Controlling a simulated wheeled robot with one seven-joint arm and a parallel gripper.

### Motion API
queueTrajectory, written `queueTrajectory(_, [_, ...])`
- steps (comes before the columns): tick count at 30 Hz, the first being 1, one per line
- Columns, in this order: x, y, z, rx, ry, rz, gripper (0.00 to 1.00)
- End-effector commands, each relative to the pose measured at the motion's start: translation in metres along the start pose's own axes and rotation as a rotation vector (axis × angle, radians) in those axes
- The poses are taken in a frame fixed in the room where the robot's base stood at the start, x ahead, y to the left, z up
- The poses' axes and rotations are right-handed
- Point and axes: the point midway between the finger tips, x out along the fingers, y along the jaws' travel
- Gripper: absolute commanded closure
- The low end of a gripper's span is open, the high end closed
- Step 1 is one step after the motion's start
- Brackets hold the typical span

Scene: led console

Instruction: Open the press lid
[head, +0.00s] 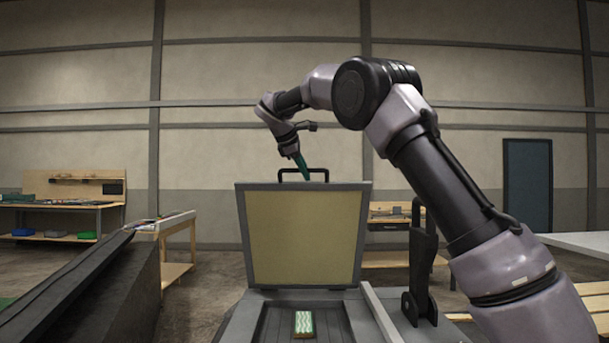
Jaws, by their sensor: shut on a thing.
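The press lid (303,236) stands raised, close to upright, at the back of the grey press base (258,318). Its pale yellow inner face is turned to me, inside a grey frame. A black handle (318,171) sticks up from the lid's top edge. My gripper (303,174) reaches down to this handle from the upper left and is shut on it. The fingertips are small and partly hidden against the handle. A small green and white striped block (304,323) lies in the recess of the base.
A dark sloped surface (110,275) stands at the left. A black upright bracket (420,265) and a light bar (381,314) are right of the lid. Workbenches (70,205) stand farther back. The space above the lid is clear apart from my arm.

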Motion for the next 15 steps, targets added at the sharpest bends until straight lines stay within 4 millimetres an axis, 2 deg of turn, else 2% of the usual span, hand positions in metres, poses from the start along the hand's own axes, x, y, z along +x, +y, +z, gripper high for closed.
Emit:
queueTrajectory(5, [0.0005, -0.0004, -0.0004, -0.001, 0.000, 0.000, 1.00])
queueTrajectory(6, [0.0006, -0.0004, -0.0004, -0.001, -0.001, 0.000, 0.74])
queueTrajectory(8, [0.0006, -0.0004, -0.0004, -0.001, -0.001, 0.000, 0.52])
queueTrajectory(15, [0.0004, -0.0003, -0.0003, -0.001, 0.000, 0.000, 0.52])
